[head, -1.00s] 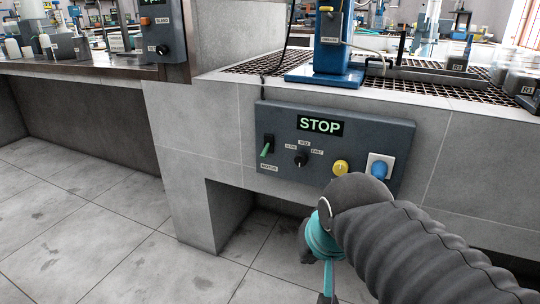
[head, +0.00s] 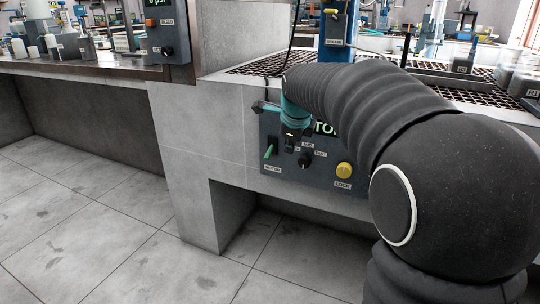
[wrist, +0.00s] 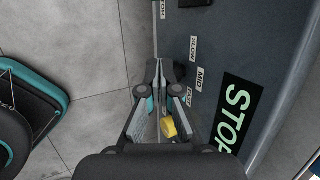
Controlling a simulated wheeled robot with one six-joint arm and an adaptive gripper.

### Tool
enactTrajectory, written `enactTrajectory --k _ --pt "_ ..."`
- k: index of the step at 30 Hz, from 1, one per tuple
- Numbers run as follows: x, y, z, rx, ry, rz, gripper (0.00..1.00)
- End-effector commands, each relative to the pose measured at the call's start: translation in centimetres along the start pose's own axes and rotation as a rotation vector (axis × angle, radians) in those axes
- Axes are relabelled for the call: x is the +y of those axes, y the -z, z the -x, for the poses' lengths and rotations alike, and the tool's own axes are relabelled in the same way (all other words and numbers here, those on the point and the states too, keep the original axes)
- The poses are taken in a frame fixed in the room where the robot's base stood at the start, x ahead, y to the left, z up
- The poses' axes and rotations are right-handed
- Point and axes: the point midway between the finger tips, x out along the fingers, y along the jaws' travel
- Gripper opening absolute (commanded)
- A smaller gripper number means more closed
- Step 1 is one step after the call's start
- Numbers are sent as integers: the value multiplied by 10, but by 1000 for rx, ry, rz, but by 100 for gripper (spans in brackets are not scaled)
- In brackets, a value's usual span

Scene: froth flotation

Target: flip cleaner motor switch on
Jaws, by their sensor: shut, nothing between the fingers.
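The motor switch (head: 269,151) is a green lever at the left of the grey control panel (head: 282,188), above a MOTOR label, and its lever tip hangs down. The green display (head: 322,128) is partly hidden in the head view; in the wrist view the display (wrist: 236,112) reads STOP. My gripper (head: 291,147) is shut and empty, pointing down in front of the panel, just right of the lever and above the black speed knob (head: 305,160). In the wrist view my gripper (wrist: 160,66) shows closed fingers beside the SLOW, MID and FAST labels. The lever is not clear there.
A yellow LOCK knob (head: 344,170) is at the panel's lower right. My arm covers the panel's right end. A grated bench top (head: 255,68) lies above, and a second control box (head: 167,30) stands at upper left. The floor in front is open.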

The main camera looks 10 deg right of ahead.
Motion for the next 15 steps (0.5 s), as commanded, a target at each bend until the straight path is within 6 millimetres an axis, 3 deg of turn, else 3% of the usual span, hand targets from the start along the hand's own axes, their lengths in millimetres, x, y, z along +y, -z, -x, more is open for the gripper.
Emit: enactTrajectory --k 15 --pt "-1 0 -10 1 0 -15 0"
